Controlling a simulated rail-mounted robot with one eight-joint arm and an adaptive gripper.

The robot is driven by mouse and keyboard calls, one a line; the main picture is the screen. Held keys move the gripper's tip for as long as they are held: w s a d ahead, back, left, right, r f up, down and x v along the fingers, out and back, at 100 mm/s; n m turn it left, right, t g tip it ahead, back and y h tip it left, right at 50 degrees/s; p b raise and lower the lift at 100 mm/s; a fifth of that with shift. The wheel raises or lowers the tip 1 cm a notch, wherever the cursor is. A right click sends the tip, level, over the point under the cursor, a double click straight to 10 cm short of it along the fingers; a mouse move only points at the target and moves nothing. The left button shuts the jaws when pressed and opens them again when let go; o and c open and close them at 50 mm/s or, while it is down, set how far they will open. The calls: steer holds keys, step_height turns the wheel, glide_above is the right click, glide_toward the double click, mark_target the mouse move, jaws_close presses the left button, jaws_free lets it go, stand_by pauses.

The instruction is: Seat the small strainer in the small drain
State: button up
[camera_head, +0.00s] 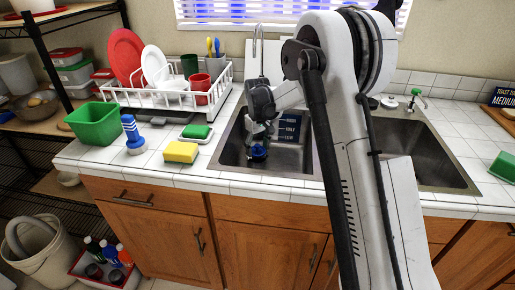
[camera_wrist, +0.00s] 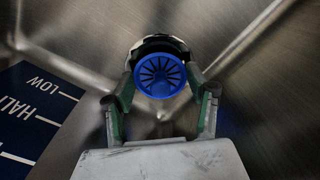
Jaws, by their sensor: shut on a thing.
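The small strainer is a round blue piece with radial slots (camera_wrist: 160,76). In the head view it shows as a blue spot (camera_head: 258,152) low in the left sink basin (camera_head: 228,150). My gripper (camera_wrist: 161,84) is shut on the strainer, with one finger at each side of it. In the head view my gripper (camera_head: 260,137) reaches down into the left basin. A pale and dark ring (camera_wrist: 152,43) shows just behind the strainer; I cannot tell whether it is the drain's rim or part of the strainer. The drain is not clearly visible, and I cannot tell whether the strainer touches it.
A blue level card (camera_wrist: 30,115) with HALF and LOW marks is on the basin wall. The faucet (camera_head: 256,45) stands behind the basin. A yellow sponge (camera_head: 181,152), a blue-handled brush (camera_head: 133,135) and a dish rack (camera_head: 165,98) stand left. The right basin (camera_head: 432,150) is partly hidden by my arm.

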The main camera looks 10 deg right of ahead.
mark_target(257, 145)
steer(key=shift+f+b, duration=0.6)
steer(key=shift+f, duration=0.2)
stand_by(0.5)
steer(key=shift+r, duration=0.2)
steer(key=shift+r, duration=0.3)
steer(key=shift+f+b, duration=0.45)
steer(key=shift+f, duration=0.1)
stand_by(2.1)
steer(key=o, duration=1.3)
steer(key=shift+r, duration=3.85)
